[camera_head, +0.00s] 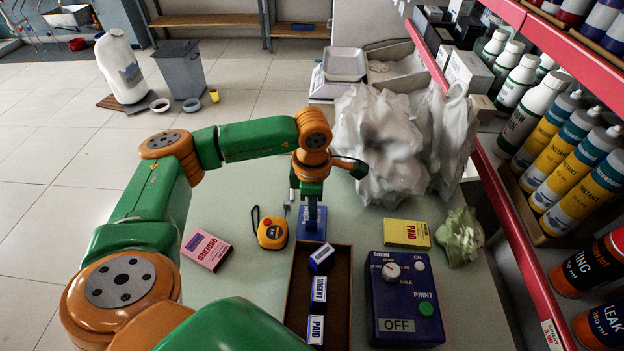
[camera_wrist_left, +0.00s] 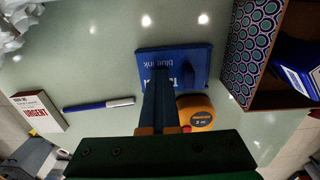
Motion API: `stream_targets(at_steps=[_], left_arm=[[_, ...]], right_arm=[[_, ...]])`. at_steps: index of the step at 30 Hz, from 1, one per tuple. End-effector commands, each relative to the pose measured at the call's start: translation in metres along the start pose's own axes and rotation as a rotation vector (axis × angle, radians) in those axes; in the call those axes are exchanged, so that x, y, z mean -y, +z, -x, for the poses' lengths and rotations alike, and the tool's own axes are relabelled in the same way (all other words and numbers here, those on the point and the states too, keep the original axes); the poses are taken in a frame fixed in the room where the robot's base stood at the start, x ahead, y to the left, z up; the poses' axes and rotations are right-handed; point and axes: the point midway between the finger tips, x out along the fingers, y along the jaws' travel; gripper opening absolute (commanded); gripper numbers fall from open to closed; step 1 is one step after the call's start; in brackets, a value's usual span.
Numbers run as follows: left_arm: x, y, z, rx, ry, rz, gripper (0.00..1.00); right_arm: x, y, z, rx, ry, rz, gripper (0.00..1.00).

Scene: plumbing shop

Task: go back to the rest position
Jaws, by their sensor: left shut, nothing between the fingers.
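In the head view, the fingers are in front of a blue ink pad (camera_head: 302,234). In the left wrist view, the shut fingers (camera_wrist_left: 157,95) cover part of the blue ink pad (camera_wrist_left: 195,60); I cannot tell whether they touch it. My right gripper is not in view.
A brown tray (camera_head: 342,275) with several stamps, a tape measure (camera_head: 272,232), a pink box (camera_head: 206,250), a yellow box (camera_head: 407,233) and a blue device (camera_head: 404,300) stand nearby. White plastic bags (camera_head: 380,145) lie behind. A red shelf (camera_head: 510,215) borders the right.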

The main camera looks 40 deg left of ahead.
Motion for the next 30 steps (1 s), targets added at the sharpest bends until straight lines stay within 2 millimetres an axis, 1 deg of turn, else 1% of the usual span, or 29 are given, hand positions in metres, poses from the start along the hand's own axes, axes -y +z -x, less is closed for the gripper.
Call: stream_targets(at_steps=[1,4,15,21,30], left_arm=[[0.003,-0.002,-0.006,-0.012,-0.012,-0.001,0.0],[0.003,-0.002,0.001,-0.012,-0.012,-0.001,0.0],[0.001,-0.001,0.048,-0.007,-0.005,-0.002,0.0],[0.001,-0.001,0.069,-0.005,-0.004,-0.001,0.0],[0.001,-0.001,0.068,-0.005,-0.004,-0.001,0.0]], right_arm=[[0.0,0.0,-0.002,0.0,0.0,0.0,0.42],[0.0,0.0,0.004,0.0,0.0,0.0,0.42],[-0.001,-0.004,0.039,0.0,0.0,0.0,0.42],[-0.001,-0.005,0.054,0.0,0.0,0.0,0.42],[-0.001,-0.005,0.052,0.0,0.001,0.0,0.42]])
